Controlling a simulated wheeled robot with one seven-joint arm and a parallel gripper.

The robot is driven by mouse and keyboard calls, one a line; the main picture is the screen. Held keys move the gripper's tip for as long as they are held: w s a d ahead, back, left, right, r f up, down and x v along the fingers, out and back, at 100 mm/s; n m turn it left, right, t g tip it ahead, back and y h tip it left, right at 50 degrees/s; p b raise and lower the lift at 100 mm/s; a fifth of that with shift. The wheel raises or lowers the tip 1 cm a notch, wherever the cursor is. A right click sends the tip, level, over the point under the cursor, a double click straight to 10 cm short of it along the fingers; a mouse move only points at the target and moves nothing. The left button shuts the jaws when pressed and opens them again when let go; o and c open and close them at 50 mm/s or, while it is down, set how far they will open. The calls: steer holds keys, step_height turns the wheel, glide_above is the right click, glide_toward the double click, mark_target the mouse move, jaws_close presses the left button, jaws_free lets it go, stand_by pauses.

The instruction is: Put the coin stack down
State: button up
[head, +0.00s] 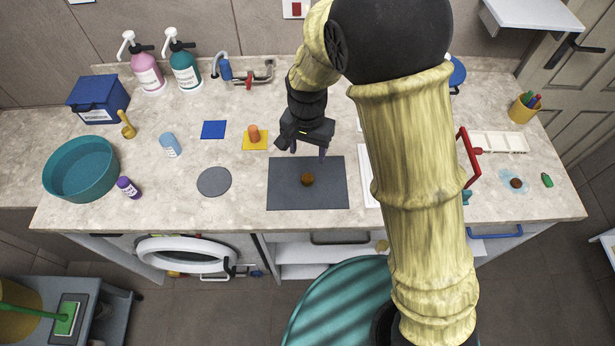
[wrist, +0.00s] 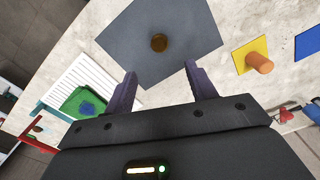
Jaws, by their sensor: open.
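The coin stack (head: 307,179) is a small round brown stack on the dark grey mat (head: 330,198) in the head view. It also shows in the wrist view (wrist: 159,42), on the same mat (wrist: 190,25). My gripper (head: 308,150) is above the mat's back edge, behind the coin stack and apart from it. In the wrist view its two purple fingers (wrist: 158,85) are spread with nothing between them, and the coin stack is beyond their tips.
An orange cylinder (head: 254,133) stands on a yellow square (head: 261,146) left of my gripper. A blue square (head: 214,129) and a grey disc (head: 214,181) lie farther left. A teal bowl (head: 60,168) stands at the far left. A red handle (head: 470,158) rises right of my arm.

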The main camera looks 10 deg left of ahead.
steer(key=p, duration=0.1)
glide_above(307, 178)
step_height(307, 178, down, 7)
steer(key=shift+r, duration=0.2)
steer(key=shift+f+p, duration=1.05)
steer(key=shift+f, duration=1.55)
steer(key=shift+c, duration=0.3)
steer(key=c, duration=1.1)
step_height(307, 178, up, 10)
steer(key=b, duration=0.2)
